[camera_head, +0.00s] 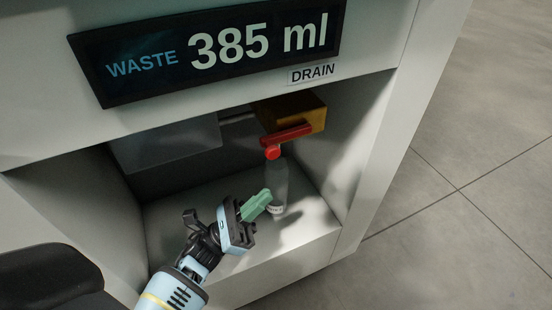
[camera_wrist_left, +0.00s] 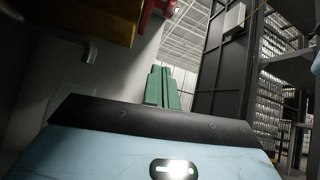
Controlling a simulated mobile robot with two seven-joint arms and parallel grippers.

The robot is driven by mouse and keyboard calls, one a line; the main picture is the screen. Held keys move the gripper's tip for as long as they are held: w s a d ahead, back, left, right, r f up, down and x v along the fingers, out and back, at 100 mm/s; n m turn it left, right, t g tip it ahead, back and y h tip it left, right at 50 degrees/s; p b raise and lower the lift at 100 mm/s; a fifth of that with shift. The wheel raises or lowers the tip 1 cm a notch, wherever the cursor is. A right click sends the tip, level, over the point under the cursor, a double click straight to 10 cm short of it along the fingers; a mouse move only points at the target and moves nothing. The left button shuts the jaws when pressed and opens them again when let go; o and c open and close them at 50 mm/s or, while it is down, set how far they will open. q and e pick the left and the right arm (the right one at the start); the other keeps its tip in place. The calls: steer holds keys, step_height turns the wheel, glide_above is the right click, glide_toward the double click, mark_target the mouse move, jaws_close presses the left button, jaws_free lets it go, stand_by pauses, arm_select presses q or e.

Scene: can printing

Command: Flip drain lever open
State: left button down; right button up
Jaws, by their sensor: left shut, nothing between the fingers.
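The red drain lever (camera_head: 287,136) sits below the DRAIN label (camera_head: 311,73), in front of an orange-yellow block (camera_head: 301,110). Its handle lies nearly level, with a round red hub at its left end. Part of the red lever shows at the top of the left wrist view (camera_wrist_left: 158,10). A clear bottle (camera_head: 279,185) stands upright below the lever. My left gripper (camera_head: 264,198) has green fingers, shut and empty, at the bottle's left side and below the lever. I cannot tell whether they touch the bottle. My right gripper is not in view.
A dark display (camera_head: 210,50) reads WASTE 385 ml above the recess. A grey box (camera_head: 165,145) hangs at the recess's upper left. The recess has side walls and a light floor (camera_head: 310,222). Open tiled floor (camera_head: 470,190) lies to the right.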

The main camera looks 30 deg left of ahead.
arm_select(q)
steer(key=shift+d, duration=0.1)
steer(key=shift+r, duration=0.1)
step_height(320, 180, up, 9)
steer(key=w+d+p, duration=0.1)
steer(key=w+d, duration=0.1)
steer(key=shift+w+f, duration=0.2)
steer(key=shift+w, duration=0.2)
stand_by(0.6)
steer(key=shift+p, duration=0.3)
